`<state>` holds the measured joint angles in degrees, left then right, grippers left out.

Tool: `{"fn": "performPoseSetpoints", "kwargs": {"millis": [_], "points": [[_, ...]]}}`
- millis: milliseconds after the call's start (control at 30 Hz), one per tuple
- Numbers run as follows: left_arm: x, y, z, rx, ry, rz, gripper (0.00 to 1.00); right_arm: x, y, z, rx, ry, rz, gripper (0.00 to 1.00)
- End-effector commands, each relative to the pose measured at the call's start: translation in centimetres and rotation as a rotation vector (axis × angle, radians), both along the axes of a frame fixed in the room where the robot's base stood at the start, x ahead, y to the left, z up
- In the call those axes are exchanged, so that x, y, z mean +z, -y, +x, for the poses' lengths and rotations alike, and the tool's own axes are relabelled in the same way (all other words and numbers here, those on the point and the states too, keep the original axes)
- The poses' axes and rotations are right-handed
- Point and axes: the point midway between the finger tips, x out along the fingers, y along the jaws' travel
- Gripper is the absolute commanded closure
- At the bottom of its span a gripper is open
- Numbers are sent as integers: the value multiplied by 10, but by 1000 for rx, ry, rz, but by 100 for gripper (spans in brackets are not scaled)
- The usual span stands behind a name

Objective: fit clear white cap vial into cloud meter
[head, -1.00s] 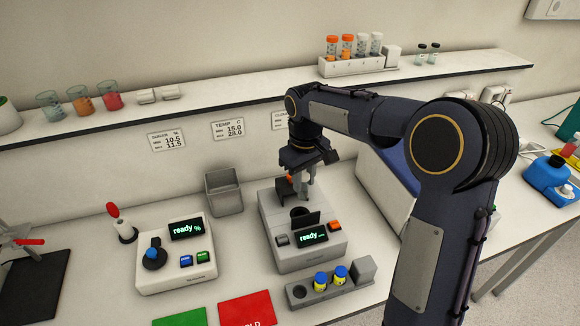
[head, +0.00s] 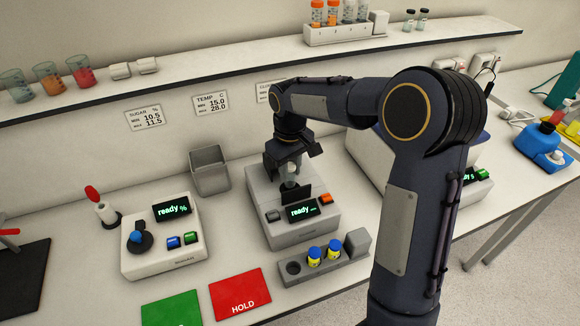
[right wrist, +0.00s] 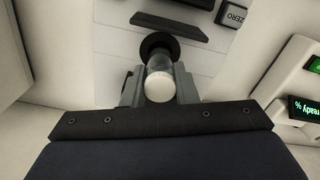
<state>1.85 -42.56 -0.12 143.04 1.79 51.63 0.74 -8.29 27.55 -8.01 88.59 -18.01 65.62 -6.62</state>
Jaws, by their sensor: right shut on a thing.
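My right gripper (head: 290,177) is shut on the clear white cap vial (head: 291,168), just over the grey cloud meter (head: 300,235). In the right wrist view, the white cap (right wrist: 159,87) shows between the fingers of the right gripper (right wrist: 158,88). The clear body points at the round black socket (right wrist: 160,43) of the meter. The vial's lower end is at or just over the socket; I cannot tell whether it has entered. The meter's black flap (head: 297,193) stands up in front of the vial, and its display reads "ready". My left gripper is not in view.
A grey rack (head: 291,279) with two blue-capped vials stands in front of the meter. A white sugar meter (head: 160,262) and a grey bin (head: 210,171) are to its left. Red (head: 240,291) and green mats lie at the front. The shelf behind holds beakers and a vial rack.

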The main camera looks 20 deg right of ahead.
Motion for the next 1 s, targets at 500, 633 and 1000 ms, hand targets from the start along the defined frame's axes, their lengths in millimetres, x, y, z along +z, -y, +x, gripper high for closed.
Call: {"fn": "performPoseSetpoints", "kwargs": {"millis": [500,633,1000], "points": [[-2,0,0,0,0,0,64,-5,0,0,0,0,0,96],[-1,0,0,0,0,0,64,-6,0,0,0,0,0,96],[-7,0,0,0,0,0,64,-13,0,0,0,0,0,96]]}}
